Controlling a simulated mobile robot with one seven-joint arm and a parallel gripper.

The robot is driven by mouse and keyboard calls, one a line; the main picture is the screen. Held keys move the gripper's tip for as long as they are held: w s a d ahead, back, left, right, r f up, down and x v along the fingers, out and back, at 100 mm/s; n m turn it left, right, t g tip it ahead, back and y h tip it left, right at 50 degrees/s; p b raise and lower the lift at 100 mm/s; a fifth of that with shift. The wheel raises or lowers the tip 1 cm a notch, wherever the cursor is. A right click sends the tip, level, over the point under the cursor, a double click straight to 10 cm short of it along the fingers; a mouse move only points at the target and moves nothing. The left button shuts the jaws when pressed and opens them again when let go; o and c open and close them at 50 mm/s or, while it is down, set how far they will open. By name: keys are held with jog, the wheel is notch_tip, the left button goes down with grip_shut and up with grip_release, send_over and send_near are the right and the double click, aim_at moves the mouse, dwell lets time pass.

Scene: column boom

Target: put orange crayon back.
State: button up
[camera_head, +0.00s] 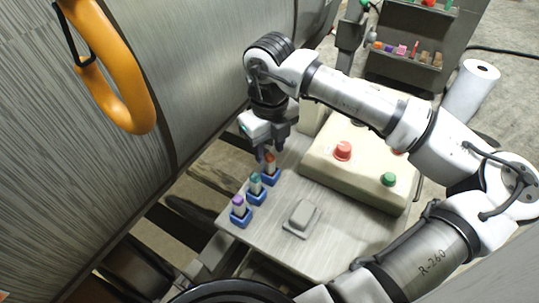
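The orange crayon (270,163) stands upright in the rearmost of three small blue holders (271,179) on a grey bench top. My gripper (271,153) is just above and around its upper end, pointing down. The two dark fingers look apart, wider than the crayon, with no clear contact. A teal crayon (255,182) and a purple crayon (238,204) stand in the other two blue holders, nearer the front left.
A beige control box with a red button (343,150) and a green button (389,179) stands right of the holders. A grey block (301,213) lies on the bench top (275,240). A large metal cylinder (215,70) rises close on the left.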

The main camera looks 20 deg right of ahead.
notch_tip(320, 180, up, 9)
jog(key=b, duration=0.1)
jog(key=shift+f, duration=0.15)
dwell(0.5)
